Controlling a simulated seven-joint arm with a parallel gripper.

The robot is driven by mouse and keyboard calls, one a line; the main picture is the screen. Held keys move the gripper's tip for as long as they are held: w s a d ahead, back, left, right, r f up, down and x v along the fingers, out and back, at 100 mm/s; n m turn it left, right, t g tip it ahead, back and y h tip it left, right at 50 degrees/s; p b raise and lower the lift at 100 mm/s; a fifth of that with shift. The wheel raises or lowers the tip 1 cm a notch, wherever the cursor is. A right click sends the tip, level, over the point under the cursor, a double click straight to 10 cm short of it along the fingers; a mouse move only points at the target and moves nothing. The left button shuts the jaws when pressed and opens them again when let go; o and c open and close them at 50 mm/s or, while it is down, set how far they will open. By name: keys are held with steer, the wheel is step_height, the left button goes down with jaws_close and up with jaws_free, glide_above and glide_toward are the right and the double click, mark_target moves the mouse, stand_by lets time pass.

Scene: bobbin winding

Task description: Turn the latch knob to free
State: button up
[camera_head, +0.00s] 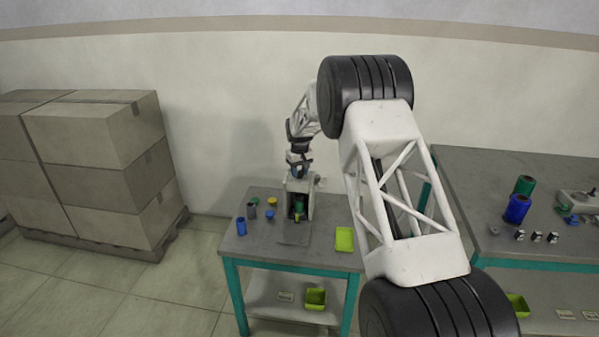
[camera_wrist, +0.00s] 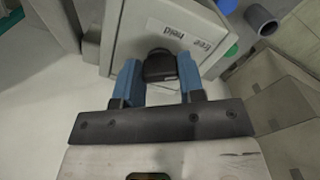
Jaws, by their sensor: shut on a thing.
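The black latch knob (camera_wrist: 160,64) sits on the face of the grey winder housing (camera_wrist: 124,38) in the wrist view. A white label (camera_wrist: 181,32) reading "free" and "held" is beside it. My gripper (camera_wrist: 159,76) has its two blue fingers on either side of the knob and is shut on it. Which word the knob points to is not clear. In the head view, my gripper (camera_head: 299,168) is at the top of the grey winder (camera_head: 293,185) on the small table; the knob is hidden there.
The small table (camera_head: 240,262) also bears blue, grey and yellow bobbins or spools at left and a yellow-green tray (camera_head: 344,239) at right. A second table (camera_head: 500,170) with a green spool (camera_head: 524,185) and a blue spool (camera_head: 516,209) is at right. Stacked boxes (camera_head: 90,145) stand left.

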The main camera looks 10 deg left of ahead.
steer(key=shift+r+m, duration=0.1)
steer(key=shift+m, duration=0.4)
steer(key=o, duration=0.9)
steer(key=shift+o, duration=0.2)
steer(key=shift+r, duration=3.85)
